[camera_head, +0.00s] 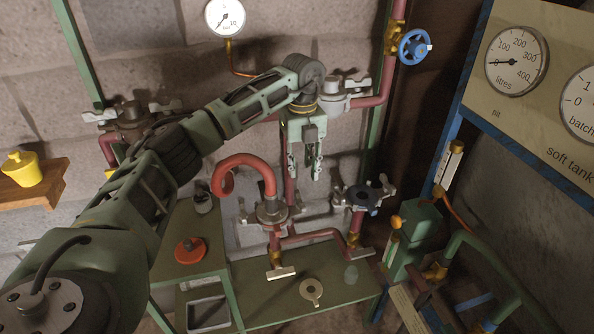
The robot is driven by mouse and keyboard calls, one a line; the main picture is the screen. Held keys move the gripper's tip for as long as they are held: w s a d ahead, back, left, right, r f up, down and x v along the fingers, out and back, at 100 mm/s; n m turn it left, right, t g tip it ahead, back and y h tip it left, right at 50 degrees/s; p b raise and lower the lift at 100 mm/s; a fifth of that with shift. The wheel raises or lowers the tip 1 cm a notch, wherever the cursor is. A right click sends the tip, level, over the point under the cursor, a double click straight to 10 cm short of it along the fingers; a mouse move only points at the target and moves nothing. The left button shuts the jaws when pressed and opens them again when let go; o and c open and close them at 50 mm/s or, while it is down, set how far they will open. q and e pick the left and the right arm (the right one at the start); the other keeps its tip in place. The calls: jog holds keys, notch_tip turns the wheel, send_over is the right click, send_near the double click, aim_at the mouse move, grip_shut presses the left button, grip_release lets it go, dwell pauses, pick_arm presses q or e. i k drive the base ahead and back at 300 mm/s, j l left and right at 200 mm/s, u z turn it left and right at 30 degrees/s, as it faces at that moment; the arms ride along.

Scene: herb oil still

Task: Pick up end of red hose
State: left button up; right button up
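The red hose (250,161) is a curved orange-red pipe in the middle of the head view. It arches up from a clamped grey flange (272,211) and bends over to the left. Its other end (222,190) hangs at the left of the arch, close to my forearm. My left arm crosses from the lower left. My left gripper (304,168) points down to the right of the hose's arch, with its two fingers apart and nothing seen between them. It appears clear of the hose, though the depth is hard to judge. My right gripper is not in view.
A second clamped flange (362,196) stands to the right of the hose. Red pipes run below over a green bench (300,290). An orange-red round object (189,250) sits on a green stand at left. A blue valve wheel (414,47) is at upper right.

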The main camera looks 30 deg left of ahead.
aim_at(272, 210)
jog(key=u, duration=1.25)
